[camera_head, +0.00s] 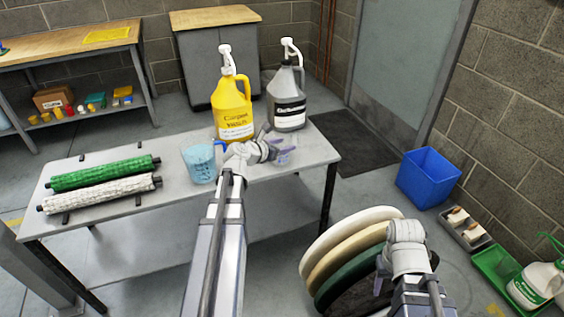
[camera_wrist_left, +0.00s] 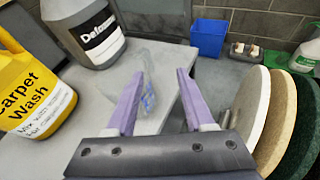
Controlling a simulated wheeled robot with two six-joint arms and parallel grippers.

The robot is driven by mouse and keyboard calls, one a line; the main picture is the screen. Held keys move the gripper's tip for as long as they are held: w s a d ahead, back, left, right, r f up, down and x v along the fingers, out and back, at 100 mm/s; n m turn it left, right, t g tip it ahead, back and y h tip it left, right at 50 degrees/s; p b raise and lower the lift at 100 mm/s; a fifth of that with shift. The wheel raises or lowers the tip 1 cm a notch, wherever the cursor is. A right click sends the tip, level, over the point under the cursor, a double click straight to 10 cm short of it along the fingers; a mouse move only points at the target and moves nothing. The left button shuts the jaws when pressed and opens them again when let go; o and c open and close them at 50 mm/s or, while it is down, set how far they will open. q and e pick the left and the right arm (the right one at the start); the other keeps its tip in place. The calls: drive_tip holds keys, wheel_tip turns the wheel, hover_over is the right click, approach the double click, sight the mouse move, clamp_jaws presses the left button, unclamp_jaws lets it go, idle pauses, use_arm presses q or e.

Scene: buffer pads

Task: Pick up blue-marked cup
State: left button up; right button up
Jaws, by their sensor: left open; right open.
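A clear cup with blue marks (camera_head: 284,158) stands near the right end of the white table (camera_head: 120,207). In the left wrist view the see-through cup (camera_wrist_left: 149,98) shows just beyond and between my open fingers, partly behind the left one. My left gripper (camera_head: 277,143) is open and empty, close over the cup in the head view; whether it touches cannot be told. My right gripper (camera_head: 380,281) is open and empty, low beside the round pads (camera_head: 345,250), its fingers partly hidden.
A yellow Carpet Wash jug (camera_head: 234,108), a grey jug (camera_head: 286,98) and a clear pitcher with light-blue contents (camera_head: 199,162) stand nearby on the table. Green and white rollers (camera_head: 100,175) lie at left. A blue bin (camera_head: 428,177) is on the floor.

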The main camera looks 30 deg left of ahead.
sight(288, 139)
use_arm(q)
drive_tip(key=shift+n+y, duration=0.3)
drive_tip(key=shift+n, duration=0.5)
drive_tip(key=w+f+b, duration=0.1)
drive_tip(key=w, duration=0.1)
drive_tip(key=w+a+f+b, duration=0.1)
drive_tip(key=w, duration=0.2)
drive_tip(key=w+f+b, duration=0.1)
drive_tip(key=w, duration=0.1)
drive_tip(key=shift+w+a, duration=0.2)
drive_tip(key=shift+a, duration=0.2)
drive_tip(key=shift+s, duration=0.1)
clamp_jaws()
idle(0.6)
